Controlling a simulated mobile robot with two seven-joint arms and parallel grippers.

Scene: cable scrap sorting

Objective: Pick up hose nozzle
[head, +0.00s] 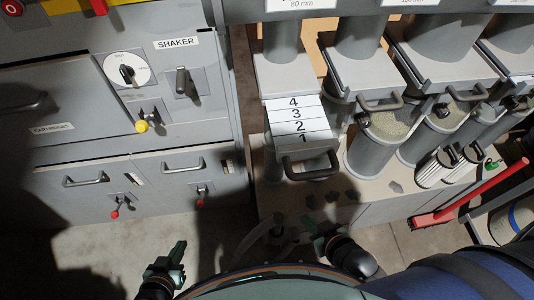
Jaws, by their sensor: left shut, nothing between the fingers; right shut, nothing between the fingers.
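I cannot clearly make out a hose nozzle in the head view. A pale grey curved tube (251,238), possibly a hose, shows low in the middle, and its ends are hard to tell. My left gripper (179,249) is shut and empty over the concrete floor, left of the tube. My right gripper (309,222) is shut and empty, just right of the tube and in front of the low ledge. Whether it touches anything there I cannot tell.
A grey cabinet marked SHAKER (175,43) stands at the left, with handled drawers (86,179). Several grey canisters (375,150) stand on the ledge (270,200) with dark scraps. A red broom (480,195) leans at the right. Floor (90,245) at lower left is clear.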

